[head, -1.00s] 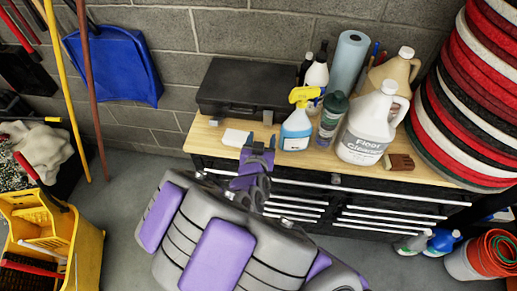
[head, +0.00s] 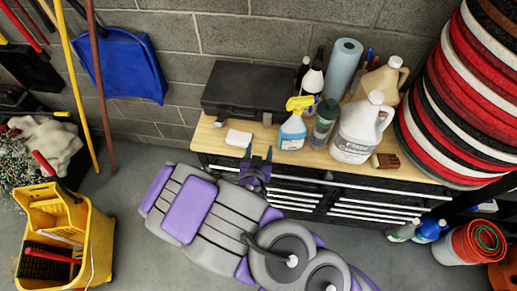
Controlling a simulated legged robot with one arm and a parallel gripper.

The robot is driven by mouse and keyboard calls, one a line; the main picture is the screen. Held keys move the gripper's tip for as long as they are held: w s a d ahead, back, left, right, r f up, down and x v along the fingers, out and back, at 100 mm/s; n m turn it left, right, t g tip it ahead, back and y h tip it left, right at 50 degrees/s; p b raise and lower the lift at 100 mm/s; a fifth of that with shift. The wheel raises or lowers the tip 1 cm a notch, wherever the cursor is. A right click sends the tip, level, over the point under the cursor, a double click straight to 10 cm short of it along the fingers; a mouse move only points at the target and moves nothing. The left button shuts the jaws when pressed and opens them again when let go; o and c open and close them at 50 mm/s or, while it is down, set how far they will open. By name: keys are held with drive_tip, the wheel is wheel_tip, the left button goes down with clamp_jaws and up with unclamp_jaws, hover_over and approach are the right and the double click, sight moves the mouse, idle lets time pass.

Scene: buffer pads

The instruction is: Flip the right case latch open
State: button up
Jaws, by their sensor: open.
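A closed black case (head: 256,84) lies on the wooden top of the workbench, against the block wall. Its front side faces me. A small light-grey piece at the right of the front edge looks like the right latch (head: 267,118); its exact position is too small to tell. My gripper (head: 259,154) is at the bench's front edge, just below and in front of the right latch. Its two dark fingers are spread with nothing between them, and it is apart from the case.
A white block (head: 239,138) lies just left of my gripper. A spray bottle (head: 292,126), a green bottle (head: 325,122) and a floor cleaner jug (head: 362,130) stand to the right. Stacked round pads (head: 460,100) rise at far right. A yellow mop bucket (head: 97,240) stands at left.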

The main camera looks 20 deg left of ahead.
drive_tip(key=shift+s+d+r, duration=0.1)
drive_tip(key=shift+s, duration=0.2)
drive_tip(key=shift+d, duration=0.1)
drive_tip(key=w+a+g+b, duration=0.1)
drive_tip(key=w+b, duration=0.5)
drive_tip(key=shift+a+r+g+h, duration=0.2)
drive_tip(key=shift+r+g+h, duration=0.1)
drive_tip(key=shift+r, duration=0.05)
idle(1.3)
